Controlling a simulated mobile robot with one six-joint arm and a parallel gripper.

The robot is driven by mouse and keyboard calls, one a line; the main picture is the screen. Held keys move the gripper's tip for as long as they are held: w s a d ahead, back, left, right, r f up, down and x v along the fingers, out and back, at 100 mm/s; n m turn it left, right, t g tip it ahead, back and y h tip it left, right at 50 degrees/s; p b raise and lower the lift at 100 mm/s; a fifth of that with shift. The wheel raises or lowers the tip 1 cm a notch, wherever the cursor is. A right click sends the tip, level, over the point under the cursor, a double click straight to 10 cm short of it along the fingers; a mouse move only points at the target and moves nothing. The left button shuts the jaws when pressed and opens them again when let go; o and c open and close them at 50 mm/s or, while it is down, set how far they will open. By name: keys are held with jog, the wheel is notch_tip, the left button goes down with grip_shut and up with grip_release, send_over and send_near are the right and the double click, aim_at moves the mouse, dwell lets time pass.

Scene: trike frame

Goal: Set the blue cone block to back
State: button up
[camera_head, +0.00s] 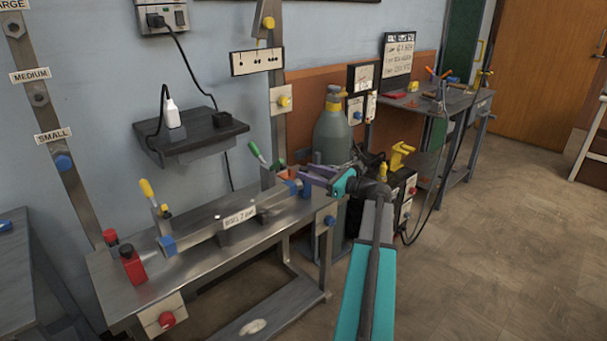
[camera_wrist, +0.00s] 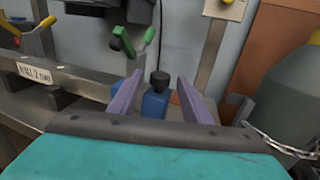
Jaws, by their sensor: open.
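In the wrist view, a blue block with a black knob on top (camera_wrist: 155,102) stands between the two purple fingers of my gripper (camera_wrist: 160,78). I take it for the blue cone block, though no cone shape shows clearly. The fingers are open, one to each side, with no visible contact. In the head view my gripper (camera_head: 304,182) is over the right end of the grey bench (camera_head: 200,262). It largely hides the block there; a bit of blue (camera_head: 292,187) shows beside the fingers.
A green-handled clamp (camera_wrist: 124,42) stands just left of the fingers. A grey gas cylinder (camera_head: 332,135) stands close behind my gripper.

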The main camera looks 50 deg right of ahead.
jog(key=shift+w+a, duration=0.15)
jog(key=shift+w, duration=0.6)
jog(key=shift+w+a, duration=0.1)
jog(key=shift+w, duration=0.6)
jog(key=shift+c, duration=0.4)
grip_shut()
